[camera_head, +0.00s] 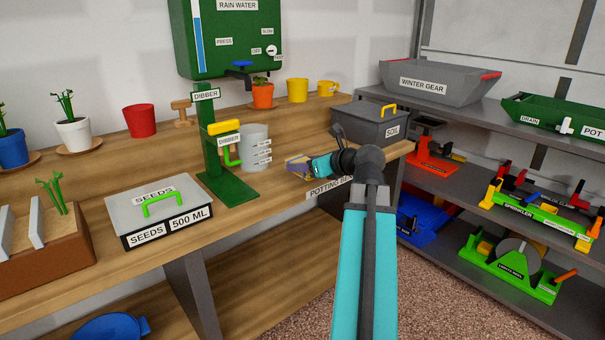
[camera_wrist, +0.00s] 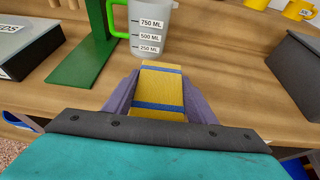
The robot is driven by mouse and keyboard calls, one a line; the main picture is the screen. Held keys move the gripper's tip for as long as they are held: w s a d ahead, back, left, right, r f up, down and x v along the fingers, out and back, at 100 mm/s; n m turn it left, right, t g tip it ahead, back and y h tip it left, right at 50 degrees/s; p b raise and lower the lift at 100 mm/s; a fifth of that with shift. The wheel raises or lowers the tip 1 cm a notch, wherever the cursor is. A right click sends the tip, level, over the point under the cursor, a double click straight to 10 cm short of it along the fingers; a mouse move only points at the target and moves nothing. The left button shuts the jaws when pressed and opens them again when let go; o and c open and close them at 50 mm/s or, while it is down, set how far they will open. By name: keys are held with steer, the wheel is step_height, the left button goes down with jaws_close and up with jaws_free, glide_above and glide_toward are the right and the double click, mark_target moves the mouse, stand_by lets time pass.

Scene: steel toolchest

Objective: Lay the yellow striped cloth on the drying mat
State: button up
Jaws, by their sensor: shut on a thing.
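The yellow striped cloth (camera_wrist: 161,94) is yellow with blue bands and looks like a small folded block in the wrist view. My gripper (camera_wrist: 160,84) is shut on it, with a purple finger on each side. In the head view my gripper (camera_head: 303,168) and the cloth (camera_head: 296,161) are at the front right part of the potting bench, right of the measuring jug. I cannot tell whether the cloth touches the bench top. I cannot make out a drying mat in either view.
A measuring jug (camera_head: 255,150) and green dibber stand (camera_head: 228,187) are left of my gripper. A grey soil box (camera_head: 371,122) is behind and right. A seeds box (camera_head: 158,207) sits farther left. Bare bench top (camera_wrist: 225,75) shows right of the jug.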

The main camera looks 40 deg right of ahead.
steer(key=shift+s+a+f+b, duration=0.25)
steer(key=shift+s+a+b, duration=0.2)
steer(key=shift+b, duration=2.4)
steer(key=shift+s+a+r+b, duration=0.25)
steer(key=shift+a+b, duration=0.1)
steer(key=shift+b, duration=0.75)
